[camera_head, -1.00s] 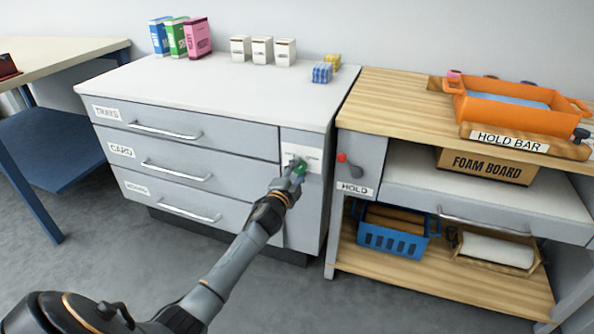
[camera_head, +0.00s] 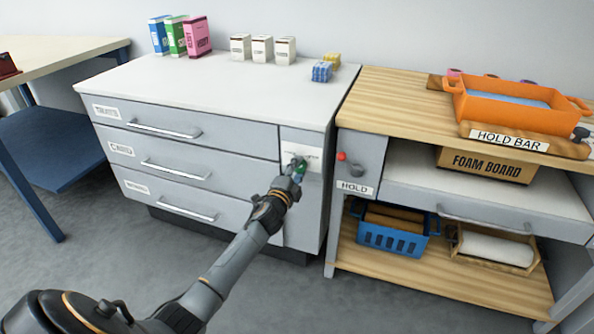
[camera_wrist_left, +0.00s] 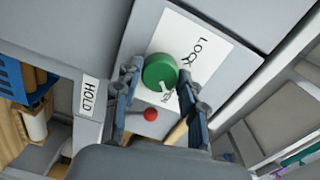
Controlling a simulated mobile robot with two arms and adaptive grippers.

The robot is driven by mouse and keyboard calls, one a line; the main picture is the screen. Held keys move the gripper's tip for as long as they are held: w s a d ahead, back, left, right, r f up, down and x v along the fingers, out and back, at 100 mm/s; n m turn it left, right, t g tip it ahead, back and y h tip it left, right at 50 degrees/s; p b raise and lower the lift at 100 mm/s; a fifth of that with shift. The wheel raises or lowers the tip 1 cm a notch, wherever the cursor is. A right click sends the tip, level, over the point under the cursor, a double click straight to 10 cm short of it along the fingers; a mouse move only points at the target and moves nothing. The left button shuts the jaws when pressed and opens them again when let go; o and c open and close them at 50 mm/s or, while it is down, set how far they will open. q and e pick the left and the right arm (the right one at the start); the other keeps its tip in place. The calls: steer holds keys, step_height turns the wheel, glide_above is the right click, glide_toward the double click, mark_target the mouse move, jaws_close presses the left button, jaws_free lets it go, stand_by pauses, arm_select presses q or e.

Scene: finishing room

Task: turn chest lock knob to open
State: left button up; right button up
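The grey chest (camera_head: 240,148) has a white plate marked LOCK (camera_wrist_left: 205,50) at the upper right of its front. A round green knob (camera_wrist_left: 160,72) with a pale mark sticks out of the plate; it also shows in the head view (camera_head: 301,171), partly hidden by my fingers. My left gripper (camera_head: 297,168) is at the knob, one finger on each side. In the left wrist view the fingertips (camera_wrist_left: 160,77) lie close against the knob's sides, and the gripper looks shut on it. The three chest drawers are shut. My right gripper is not in view.
A wooden bench (camera_head: 400,105) stands close on the right, with an orange tray (camera_head: 510,110) on top and a blue basket (camera_head: 392,238) below. A red-tipped lever (camera_head: 343,158) is just right of the knob. Boxes stand on the chest top. Floor in front is clear.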

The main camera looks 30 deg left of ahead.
arm_select(q)
steer(key=shift+o, duration=1.4)
steer(key=v, duration=1.2)
steer(key=shift+f, duration=0.1)
